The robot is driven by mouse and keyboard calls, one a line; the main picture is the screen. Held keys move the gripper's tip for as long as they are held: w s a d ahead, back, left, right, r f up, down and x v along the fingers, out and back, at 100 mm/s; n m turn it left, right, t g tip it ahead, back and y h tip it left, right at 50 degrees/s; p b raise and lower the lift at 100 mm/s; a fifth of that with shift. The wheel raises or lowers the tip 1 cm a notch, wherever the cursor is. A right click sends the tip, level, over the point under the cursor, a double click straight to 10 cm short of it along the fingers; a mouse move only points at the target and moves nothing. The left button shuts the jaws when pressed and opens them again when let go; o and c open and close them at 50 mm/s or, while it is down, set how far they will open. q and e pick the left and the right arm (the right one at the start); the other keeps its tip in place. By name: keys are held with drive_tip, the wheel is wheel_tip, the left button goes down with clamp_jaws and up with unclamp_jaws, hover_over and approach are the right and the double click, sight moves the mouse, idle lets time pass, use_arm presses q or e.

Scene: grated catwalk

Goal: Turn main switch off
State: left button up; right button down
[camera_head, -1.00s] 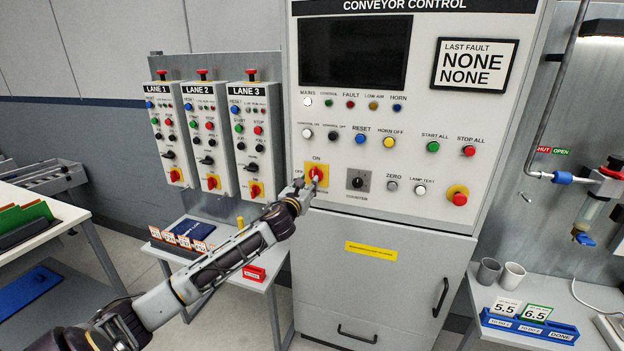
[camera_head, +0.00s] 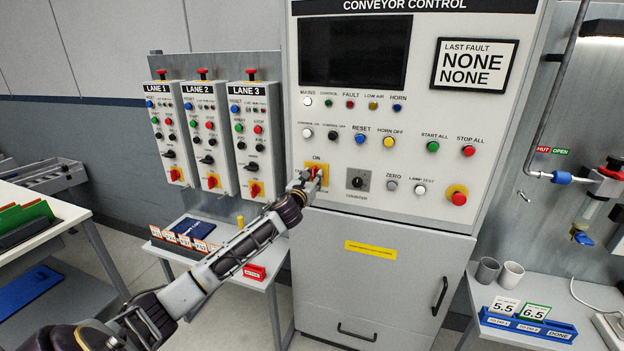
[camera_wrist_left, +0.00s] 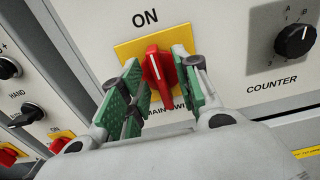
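The main switch is a red rotary knob (camera_head: 314,173) on a yellow plate on the conveyor control panel. In the left wrist view the red knob (camera_wrist_left: 160,73) points up toward the ON label, roughly upright. My left gripper (camera_head: 303,183) is at the switch, partly covering it in the head view. In the left wrist view the green-padded fingers of my left gripper (camera_wrist_left: 160,90) are apart, one on each side of the knob. Small gaps seem to show, but contact cannot be told. The OFF label is mostly hidden. My right gripper is not in view.
A black counter dial (camera_head: 358,180) sits just right of the switch. A red emergency button (camera_head: 458,196) is farther right. Lane boxes (camera_head: 256,140) with similar red knobs stand left of the panel. A small table (camera_head: 222,254) stands below them.

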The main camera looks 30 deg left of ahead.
use_arm(q)
clamp_jaws()
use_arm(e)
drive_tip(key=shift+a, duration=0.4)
use_arm(q)
drive_tip(key=shift+n, duration=0.4)
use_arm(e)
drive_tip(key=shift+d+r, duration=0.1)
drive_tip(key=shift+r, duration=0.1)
use_arm(q)
drive_tip(key=shift+s+a+f+n+p, duration=0.15)
drive_tip(key=shift+n+p, duration=0.4)
drive_tip(key=shift+n, duration=2.35)
drive_tip(key=shift+w+a+f+n+p, duration=0.1)
drive_tip(key=shift+n+p, duration=0.4)
drive_tip(key=shift+n, duration=2.4)
drive_tip(key=shift+s+a+f+n+p, duration=0.15)
drive_tip(key=shift+n+p, duration=0.4)
drive_tip(key=shift+n, duration=2.35)
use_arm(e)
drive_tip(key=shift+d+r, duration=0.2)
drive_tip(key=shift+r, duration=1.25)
use_arm(q)
drive_tip(key=shift+w, duration=0.1)
